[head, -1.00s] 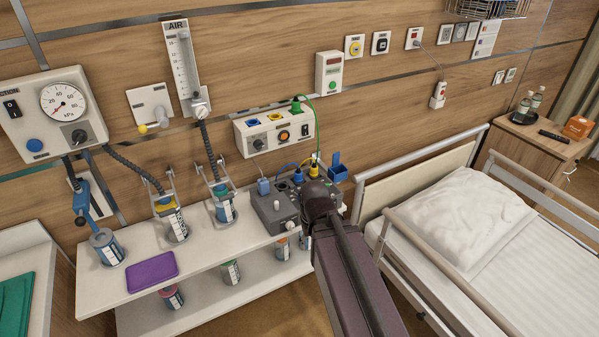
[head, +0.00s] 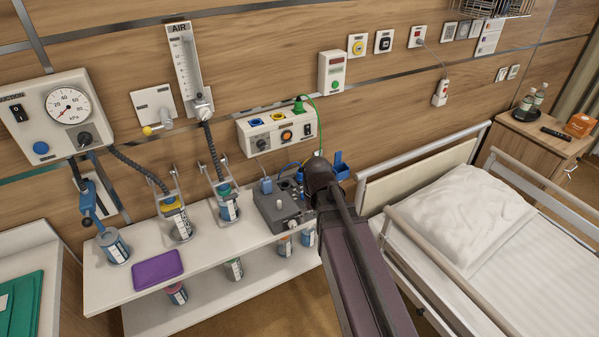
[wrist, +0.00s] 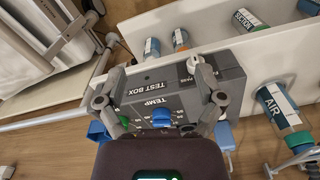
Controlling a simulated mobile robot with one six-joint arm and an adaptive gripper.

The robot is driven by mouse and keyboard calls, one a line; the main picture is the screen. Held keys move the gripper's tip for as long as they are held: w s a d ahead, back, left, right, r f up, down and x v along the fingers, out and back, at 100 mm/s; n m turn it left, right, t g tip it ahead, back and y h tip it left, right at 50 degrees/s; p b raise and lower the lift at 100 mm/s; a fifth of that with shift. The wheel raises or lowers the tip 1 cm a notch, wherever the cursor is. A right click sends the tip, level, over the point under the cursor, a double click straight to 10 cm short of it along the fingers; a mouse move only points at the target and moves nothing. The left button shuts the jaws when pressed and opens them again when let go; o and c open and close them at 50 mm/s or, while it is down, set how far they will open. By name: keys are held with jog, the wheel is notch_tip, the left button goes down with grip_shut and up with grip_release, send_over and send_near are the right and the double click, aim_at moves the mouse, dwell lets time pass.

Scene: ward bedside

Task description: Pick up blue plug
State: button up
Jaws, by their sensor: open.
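The grey test box (head: 277,208) stands on the white shelf against the wall; its right part is hidden behind my arm in the head view. In the wrist view the test box (wrist: 178,82) lies below my gripper (wrist: 160,96), whose two fingers are spread and empty. A blue plug-like piece (wrist: 161,117) sits by the TEMP label, between the fingers, with no visible grip on it. Another blue piece (wrist: 224,135) is at the box's right side; the head view shows a blue plug (head: 266,185) at the box's left. My fingertips are hidden in the head view.
A blue holder (head: 338,163) is just behind my arm, and the bed rail (head: 425,165) is close on its right. Canisters (head: 228,208) stand left of the box. A purple tray (head: 158,269) lies on the shelf. The wall unit (head: 277,130) has a green cable.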

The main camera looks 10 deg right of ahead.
jog(key=n+t+p, duration=0.1)
jog(key=p, duration=0.9)
send_near(301, 168)
jog(key=shift+s+d+r, duration=0.1)
jog(key=shift+s+r, duration=0.05)
jog(key=shift+r, duration=0.25)
jog(key=shift+f, duration=0.1)
jog(key=f+b, duration=0.2)
jog(key=b, duration=0.1)
jog(key=f+b, duration=0.3)
jog(key=w+f+b, duration=0.1)
jog(key=f+b, duration=0.2)
jog(key=shift+f, duration=0.2)
jog(key=shift+f, duration=0.15)
jog(key=shift+w+f+b, duration=0.15)
jog(key=shift+f+b, duration=1.05)
jog(key=shift+b, duration=0.05)
jog(key=shift+w+f+b, duration=0.15)
jog(key=shift+f+b, duration=1.05)
jog(key=shift+b, duration=0.05)
grip_shut()
